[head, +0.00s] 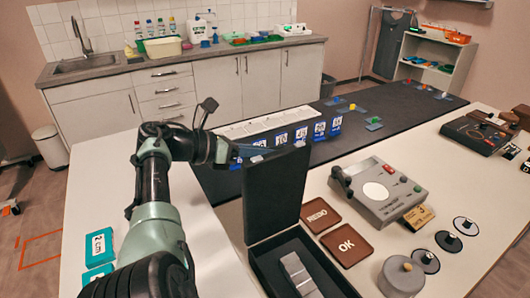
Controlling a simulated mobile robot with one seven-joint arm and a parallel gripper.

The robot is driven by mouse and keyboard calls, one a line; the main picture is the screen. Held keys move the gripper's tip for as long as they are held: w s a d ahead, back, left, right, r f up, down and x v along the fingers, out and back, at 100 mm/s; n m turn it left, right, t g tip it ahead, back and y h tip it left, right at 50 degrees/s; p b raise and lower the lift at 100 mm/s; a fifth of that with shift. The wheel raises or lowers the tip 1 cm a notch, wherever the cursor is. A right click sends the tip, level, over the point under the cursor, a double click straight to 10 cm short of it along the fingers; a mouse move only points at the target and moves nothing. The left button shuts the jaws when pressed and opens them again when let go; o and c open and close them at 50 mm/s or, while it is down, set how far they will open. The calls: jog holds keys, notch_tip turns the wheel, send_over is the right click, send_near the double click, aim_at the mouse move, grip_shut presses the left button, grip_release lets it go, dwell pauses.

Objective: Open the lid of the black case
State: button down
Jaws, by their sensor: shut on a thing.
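My arm reaches in from the lower left. My gripper (256,151) is at the lid's upper left edge, shut on the lid. The exact contact of the fingertips is small and partly hidden.
Brown REDO (320,215) and OK (346,245) plates lie right of the case. Beyond them are a grey device with a dial (378,190), a round grey pot (401,277) and black discs (448,241). Teal 2 cm boxes (100,246) lie left. Numbered blue cards (300,135) stand behind the lid.

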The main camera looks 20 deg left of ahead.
jog(key=c, duration=1.2)
grip_release()
jog(key=shift+f, duration=0.25)
jog(key=shift+o, duration=0.2)
jog(key=v, duration=1.3)
jog(key=shift+r, duration=0.15)
